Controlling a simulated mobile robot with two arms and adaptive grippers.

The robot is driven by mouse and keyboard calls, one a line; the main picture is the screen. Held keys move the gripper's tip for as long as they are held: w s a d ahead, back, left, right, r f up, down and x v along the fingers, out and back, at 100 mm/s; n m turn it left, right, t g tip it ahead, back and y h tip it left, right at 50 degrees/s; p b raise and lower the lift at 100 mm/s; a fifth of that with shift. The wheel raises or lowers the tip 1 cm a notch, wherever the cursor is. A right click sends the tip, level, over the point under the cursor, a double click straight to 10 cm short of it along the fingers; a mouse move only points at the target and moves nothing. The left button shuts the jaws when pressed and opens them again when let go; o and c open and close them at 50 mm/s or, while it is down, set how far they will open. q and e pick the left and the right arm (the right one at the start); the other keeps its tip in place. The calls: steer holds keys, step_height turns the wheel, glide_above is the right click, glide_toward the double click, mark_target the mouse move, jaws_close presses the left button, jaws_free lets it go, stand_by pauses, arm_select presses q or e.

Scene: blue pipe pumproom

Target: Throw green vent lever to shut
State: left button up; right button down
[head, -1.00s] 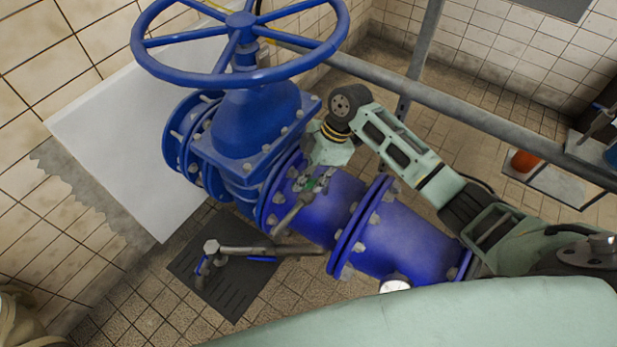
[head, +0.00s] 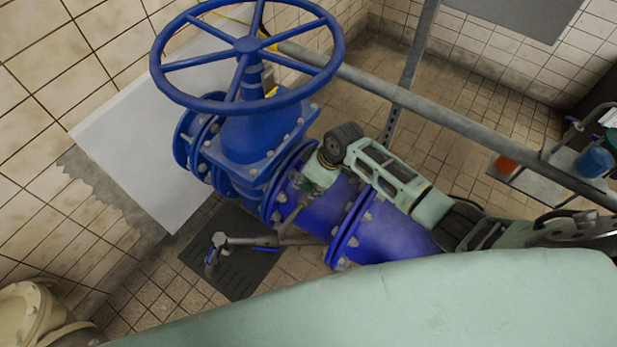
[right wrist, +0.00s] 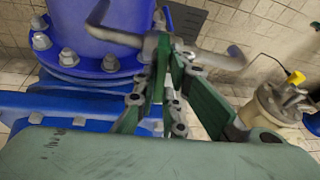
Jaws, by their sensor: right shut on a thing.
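The green vent lever (right wrist: 160,68) shows as a narrow green strip between the fingers of my right gripper (right wrist: 165,90) in the right wrist view. It stands against a grey metal vent pipe (right wrist: 205,55). My right gripper is shut on the lever. In the head view my right gripper (head: 310,187) is at the vent fitting on top of the blue pipe (head: 385,235), just right of the valve flange. There the gripper's wrist hides most of the lever, so its exact angle cannot be told. My left gripper is out of view.
A large blue handwheel (head: 247,45) stands over the valve body, left of my right arm. A grey rail (head: 450,120) runs behind the arm. A bent drain pipe (head: 222,241) with a blue handle stands over a dark floor grate (head: 235,275). A cart (head: 545,180) is at right.

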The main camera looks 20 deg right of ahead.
steer(key=shift+w+r+m+p, duration=0.2)
steer(key=shift+m+p, duration=0.55)
steer(key=shift+m, duration=0.05)
steer(key=shift+t, duration=0.3)
steer(key=c, duration=2)
jaws_free()
steer(key=shift+o, duration=0.8)
steer(key=shift+f, duration=0.15)
steer(key=shift+s, duration=0.1)
steer(key=v, duration=1.2)
steer(key=shift+a, duration=0.25)
